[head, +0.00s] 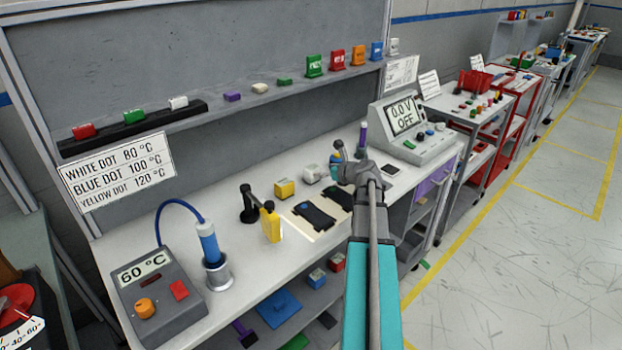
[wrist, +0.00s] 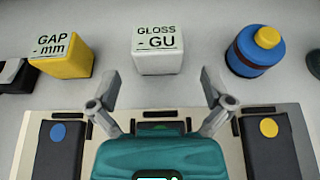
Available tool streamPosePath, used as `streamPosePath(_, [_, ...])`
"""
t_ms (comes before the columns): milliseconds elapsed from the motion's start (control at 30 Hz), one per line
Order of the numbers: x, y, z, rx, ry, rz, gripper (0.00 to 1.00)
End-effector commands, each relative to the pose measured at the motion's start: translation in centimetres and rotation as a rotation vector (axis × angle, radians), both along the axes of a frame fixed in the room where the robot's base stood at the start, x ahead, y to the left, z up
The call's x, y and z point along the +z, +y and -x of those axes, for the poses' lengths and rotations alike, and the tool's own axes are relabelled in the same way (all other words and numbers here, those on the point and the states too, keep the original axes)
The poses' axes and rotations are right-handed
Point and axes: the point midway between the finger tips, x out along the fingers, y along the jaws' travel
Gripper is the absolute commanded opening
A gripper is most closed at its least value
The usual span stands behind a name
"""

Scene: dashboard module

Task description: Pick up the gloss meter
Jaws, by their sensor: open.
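The gloss meter (wrist: 158,50) is a small white block marked "GLOSS - GU" in the wrist view. It stands upright on the bench, ahead of my gripper (wrist: 161,103) and between the lines of its two fingers. My gripper is open and empty, with its fingers spread apart and short of the meter. In the head view the gloss meter (head: 312,174) is a white block left of my gripper (head: 350,172). My teal gripper body hides part of the bench below it.
A yellow "GAP - mm" block (wrist: 64,50) stands left of the meter. A blue bottle with a yellow cap (wrist: 256,50) stands right. A pale tray (wrist: 24,140) with dark dotted panels lies under my gripper. A grey "0.0 V OFF" instrument (head: 418,128) stands farther right.

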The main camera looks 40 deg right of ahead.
Motion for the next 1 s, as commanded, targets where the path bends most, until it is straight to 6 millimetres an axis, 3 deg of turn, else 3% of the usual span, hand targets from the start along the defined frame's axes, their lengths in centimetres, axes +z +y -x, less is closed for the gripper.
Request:
streamPosePath(567, [-0.4,0.2,-1.1,0.001,0.0,0.0,1.0])
streamPosePath(1000, [-1.9,0.8,-5.3,0.002,0.0,0.0,1.0])
